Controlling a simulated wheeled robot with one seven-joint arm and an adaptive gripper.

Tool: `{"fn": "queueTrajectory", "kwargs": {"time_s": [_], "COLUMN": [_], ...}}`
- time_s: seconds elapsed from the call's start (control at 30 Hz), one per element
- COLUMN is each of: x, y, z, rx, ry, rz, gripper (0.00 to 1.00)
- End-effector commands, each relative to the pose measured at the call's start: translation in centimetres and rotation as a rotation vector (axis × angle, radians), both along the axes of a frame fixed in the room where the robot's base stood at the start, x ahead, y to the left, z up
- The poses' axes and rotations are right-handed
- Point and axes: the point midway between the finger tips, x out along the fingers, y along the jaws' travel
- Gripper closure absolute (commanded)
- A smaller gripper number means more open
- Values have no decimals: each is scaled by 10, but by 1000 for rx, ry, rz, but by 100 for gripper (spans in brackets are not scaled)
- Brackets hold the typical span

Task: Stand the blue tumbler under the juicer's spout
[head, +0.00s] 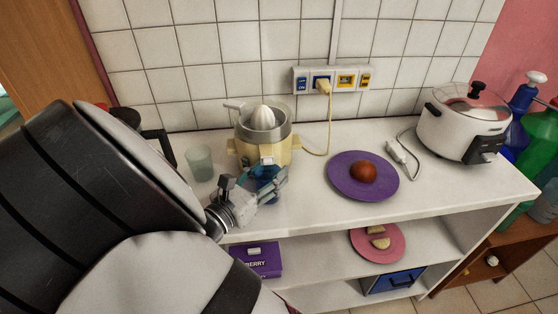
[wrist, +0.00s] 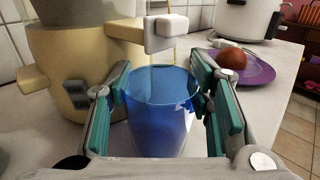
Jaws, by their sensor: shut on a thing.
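The blue tumbler (wrist: 160,122) is upright between the two fingers of my gripper (wrist: 162,105), which is shut on it. In the head view the tumbler (head: 262,180) is partly hidden by my gripper (head: 266,190), in front of the juicer. The juicer (head: 262,135) has a cream body, a steel bowl and a white cone. Its white spout (wrist: 166,34) juts out above the tumbler's far rim in the wrist view. I cannot tell whether the tumbler's base touches the counter.
A clear glass (head: 199,162) stands left of the juicer. Right of it are a purple plate (head: 340,186) with a round brown-red item and a white cooker (head: 440,125). Counter (head: 310,205) is bare before the plate. A cable runs from the wall sockets (head: 332,78).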

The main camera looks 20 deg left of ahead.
Motion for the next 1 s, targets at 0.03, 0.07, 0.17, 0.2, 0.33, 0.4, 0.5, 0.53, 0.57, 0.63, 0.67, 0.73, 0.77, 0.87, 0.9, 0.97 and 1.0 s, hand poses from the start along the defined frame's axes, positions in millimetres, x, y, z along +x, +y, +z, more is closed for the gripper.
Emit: {"fn": "queueTrajectory", "kwargs": {"time_s": [0.03,0.07,0.17,0.2,0.33,0.4,0.5,0.53,0.57,0.63,0.67,0.73,0.77,0.87,0.9,0.97,1.0], "x": [0,0,0,0,0,0,0,0,0,0,-1,-3,-5,-17,-24,-34,-40], "y": [0,0,0,0,0,0,0,0,0,0,0,1,1,5,6,8,10], "z": [0,0,0,0,0,0,0,0,0,0,-1,-1,0,0,-1,-1,-1], "rx": [0,0,0,0,0,0,0,0,0,0,0,0,0,0,0,0,0], "ry": [-1,-1,-1,-1,-1,-1,-1,0,0,0,0,0,0,0,1,1,1], "rz": [0,0,0,0,0,0,0,0,0,0,0,0,1,3,3,3,3], "gripper": [100,100,100,100,35,30,30,30,30,30,30,30,30,30,30,30,30]}}
